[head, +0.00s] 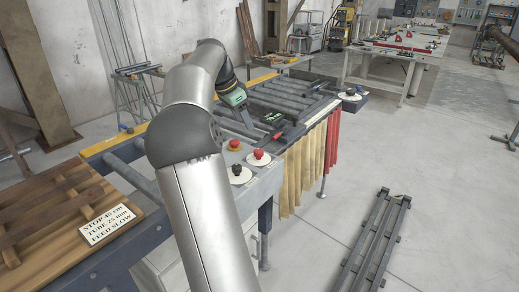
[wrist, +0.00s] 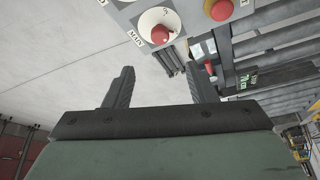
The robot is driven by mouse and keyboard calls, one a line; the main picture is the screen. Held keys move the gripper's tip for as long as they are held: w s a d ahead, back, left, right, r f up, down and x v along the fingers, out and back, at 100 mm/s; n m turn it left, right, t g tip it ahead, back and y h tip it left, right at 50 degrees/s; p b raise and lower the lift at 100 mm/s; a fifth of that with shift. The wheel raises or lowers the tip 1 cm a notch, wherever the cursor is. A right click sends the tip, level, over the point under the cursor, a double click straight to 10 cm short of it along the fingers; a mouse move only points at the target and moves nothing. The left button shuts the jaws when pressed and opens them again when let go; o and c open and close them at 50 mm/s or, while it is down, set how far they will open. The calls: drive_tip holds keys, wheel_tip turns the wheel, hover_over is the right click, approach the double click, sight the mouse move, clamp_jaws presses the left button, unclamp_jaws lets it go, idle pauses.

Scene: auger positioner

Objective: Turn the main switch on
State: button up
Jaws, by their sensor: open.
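The main switch is a red knob on a round white dial labelled MAIN, at the top of the wrist view (wrist: 160,33). The knob's setting is too small to read. My gripper (wrist: 163,86) is open and empty, its two dark fingers apart. In the wrist view the knob lies just beyond the fingertips, not between them. In the head view my gripper (head: 246,117) is beyond the panel, over the rollers, its fingertips hard to make out.
Rollers (head: 285,97) and a green-lit display (head: 272,118) lie beyond. Yellow and red strips (head: 305,158) hang alongside. The floor at right holds a metal rail frame (head: 377,240).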

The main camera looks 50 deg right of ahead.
sight(258, 150)
drive_tip(key=p+x, duration=0.1)
drive_tip(key=x, duration=1.2)
drive_tip(key=shift+w+d+f, duration=0.1)
drive_tip(key=shift+f, duration=0.1)
drive_tip(key=c, duration=0.9)
